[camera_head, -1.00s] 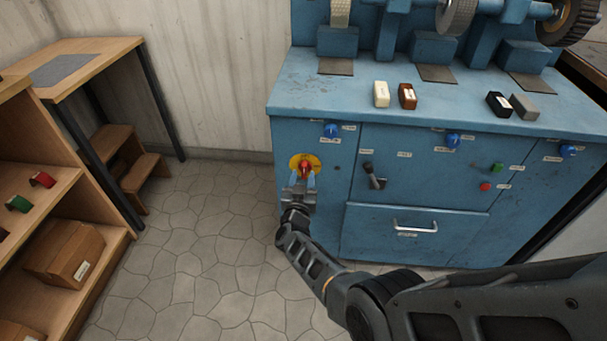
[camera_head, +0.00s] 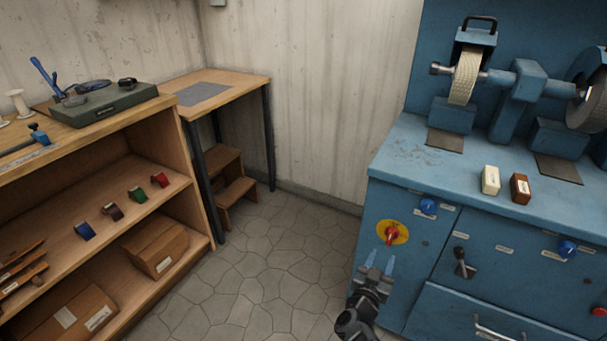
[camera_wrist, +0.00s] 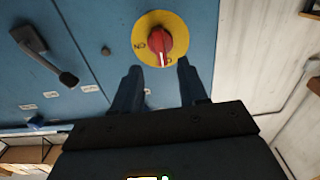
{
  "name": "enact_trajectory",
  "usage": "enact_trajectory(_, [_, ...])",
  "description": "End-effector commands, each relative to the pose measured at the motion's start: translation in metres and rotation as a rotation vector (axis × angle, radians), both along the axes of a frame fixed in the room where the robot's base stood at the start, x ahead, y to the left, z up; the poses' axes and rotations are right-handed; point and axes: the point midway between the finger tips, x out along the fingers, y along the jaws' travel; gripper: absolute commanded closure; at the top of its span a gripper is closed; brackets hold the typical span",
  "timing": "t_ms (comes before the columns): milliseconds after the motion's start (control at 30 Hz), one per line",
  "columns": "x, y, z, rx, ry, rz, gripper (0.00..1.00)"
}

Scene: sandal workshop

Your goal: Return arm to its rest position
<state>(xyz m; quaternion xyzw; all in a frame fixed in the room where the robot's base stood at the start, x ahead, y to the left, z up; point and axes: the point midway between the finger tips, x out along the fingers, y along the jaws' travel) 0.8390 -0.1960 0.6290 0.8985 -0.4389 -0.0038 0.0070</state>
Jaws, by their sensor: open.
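My gripper (camera_head: 379,263) is open and empty in front of the blue machine cabinet (camera_head: 385,285), just below a red rotary switch (camera_head: 391,235) on a yellow disc. In the wrist view the red switch (camera_wrist: 159,45) sits beyond the two fingertips (camera_wrist: 161,68), with the fingers spread apart. Nothing is between the fingers. I cannot tell whether a fingertip touches the yellow disc. In the head view only the gripper and a short part of my wrist show; the rest of my arm is outside the picture.
A black lever (camera_head: 464,264) and a drawer handle (camera_head: 497,331) stick out from the cabinet front. A white block (camera_head: 490,180) and a brown block (camera_head: 520,188) lie on top. A wooden shelf (camera_head: 200,195) stands at left. The floor (camera_head: 255,260) between is clear.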

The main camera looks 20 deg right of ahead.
Motion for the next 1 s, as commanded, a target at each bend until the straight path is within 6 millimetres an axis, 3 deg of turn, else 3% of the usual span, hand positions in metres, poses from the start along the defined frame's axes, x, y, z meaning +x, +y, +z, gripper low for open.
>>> enact_trajectory(167, [-0.004,-0.003,0.000,-0.008,0.000,0.008,0.57])
enact_trajectory(267, [-0.018,-0.013,0.001,-0.037,-0.006,0.036,0.57])
enact_trajectory(400, [-0.053,-0.029,0.008,-0.099,-0.013,0.124,0.57])
enact_trajectory(567, [-0.100,-0.031,0.021,-0.157,-0.008,0.254,0.57])
enact_trajectory(767, [-0.160,-0.013,0.040,-0.189,0.021,0.420,0.57])
enact_trajectory(1000, [-0.234,0.032,0.071,-0.174,0.074,0.606,0.57])
